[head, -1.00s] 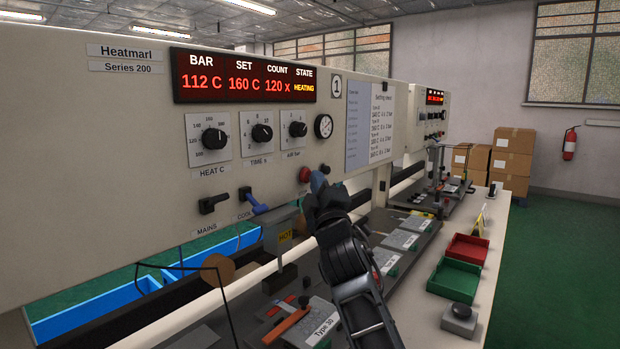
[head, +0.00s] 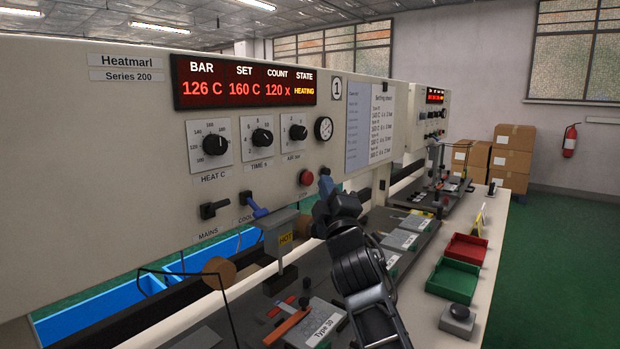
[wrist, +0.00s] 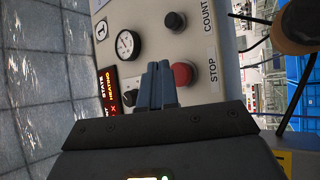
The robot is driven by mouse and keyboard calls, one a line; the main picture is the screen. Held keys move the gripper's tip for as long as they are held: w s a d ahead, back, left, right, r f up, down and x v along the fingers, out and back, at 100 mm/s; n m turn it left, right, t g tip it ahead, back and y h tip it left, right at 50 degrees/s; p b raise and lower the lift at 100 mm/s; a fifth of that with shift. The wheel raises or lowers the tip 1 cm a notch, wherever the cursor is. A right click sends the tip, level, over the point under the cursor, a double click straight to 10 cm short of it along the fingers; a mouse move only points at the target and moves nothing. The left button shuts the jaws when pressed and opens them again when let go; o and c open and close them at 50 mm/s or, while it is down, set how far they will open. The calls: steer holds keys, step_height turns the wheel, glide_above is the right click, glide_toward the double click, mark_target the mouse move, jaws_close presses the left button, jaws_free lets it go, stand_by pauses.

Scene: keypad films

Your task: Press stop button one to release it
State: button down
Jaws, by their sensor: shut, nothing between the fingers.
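The red stop button (head: 306,178) sits on the front panel of machine one, below the gauge; a STOP label stands by it in the wrist view, where the button (wrist: 182,74) shows just right of my fingers. My gripper (head: 326,183) is shut and empty, a little right of the button in the head view. In the wrist view my blue-grey fingertips (wrist: 158,68) are together and point at the panel beside the button. I cannot tell whether they touch the panel. The display (head: 244,80) reads BAR 126 C, SET 160 C, COUNT 120 x, STATE HEATING.
A black COUNT button (wrist: 175,21) and a round gauge (wrist: 127,44) are near the stop button. A blue COOL lever (head: 254,204) and black MAINS switch (head: 213,209) stick out lower left. Red (head: 467,249) and green (head: 453,281) trays lie on the bench.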

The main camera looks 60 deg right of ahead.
steer(key=s+p, duration=0.2)
steer(key=s, duration=0.2)
steer(key=shift+s+a+p, duration=0.15)
steer(key=shift+s+p, duration=0.05)
steer(key=shift+p, duration=0.15)
stand_by(0.6)
